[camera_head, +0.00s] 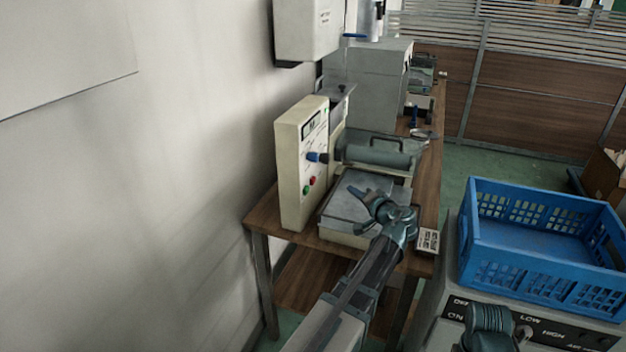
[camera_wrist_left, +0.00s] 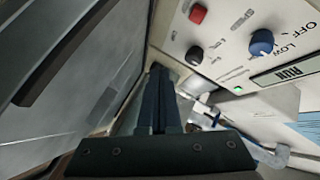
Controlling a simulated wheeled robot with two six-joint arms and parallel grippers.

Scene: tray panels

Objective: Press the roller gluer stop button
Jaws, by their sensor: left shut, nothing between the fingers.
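The roller gluer's cream control panel (camera_head: 292,185) stands upright on the wooden bench, left of the roller. Its red button (camera_head: 312,180) sits low on the face, just above a green one (camera_head: 306,189). In the left wrist view the red button (camera_wrist_left: 198,14) is at the top edge, with a black control (camera_wrist_left: 194,55) and a blue knob (camera_wrist_left: 262,42) nearby. My left gripper (camera_head: 355,191) is over the gluer's flat grey tray, to the right of the panel. Its fingers (camera_wrist_left: 158,98) are shut, empty, and appear apart from the red button.
The grey roller (camera_head: 375,152) lies behind the tray. A blue crate (camera_head: 545,225) rests on a grey machine at right. A teal part (camera_head: 490,325), probably of my right arm, shows at the bottom; its jaws are unclear. The wall is close on the left.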

